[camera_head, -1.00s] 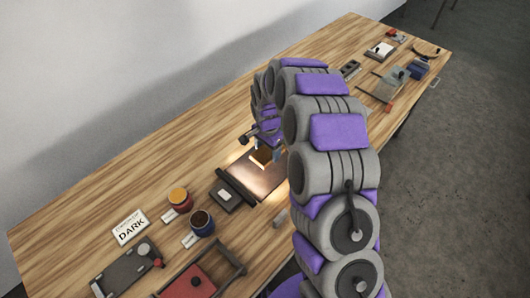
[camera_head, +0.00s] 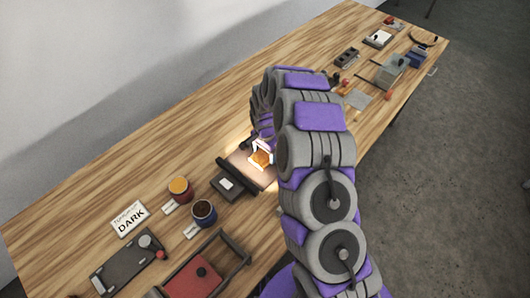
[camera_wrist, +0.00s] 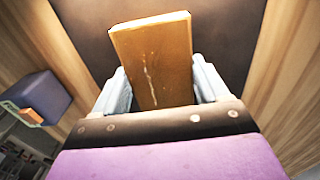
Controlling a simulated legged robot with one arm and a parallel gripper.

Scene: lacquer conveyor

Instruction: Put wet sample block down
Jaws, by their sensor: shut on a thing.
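The wet sample block (camera_wrist: 155,55) is an orange-brown block with a glossy streak on its face. In the wrist view it stands between the two fingers of my gripper (camera_wrist: 160,92), which is shut on it. In the head view the block (camera_head: 261,159) shows as a bright orange patch in strong light, over a lit brownish plate (camera_head: 240,158). My gripper there (camera_head: 262,146) is partly hidden by my arm. I cannot tell whether the block touches the plate.
A dark bar and box (camera_head: 229,186) stand beside the plate. A yellow-topped pot (camera_head: 180,190), a dark pot (camera_head: 203,214), a "DARK" card (camera_head: 130,219) and a red tray (camera_head: 195,280) lie nearer. Several tools lie at the far end. Bare wood (camera_head: 150,150) is free on the left.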

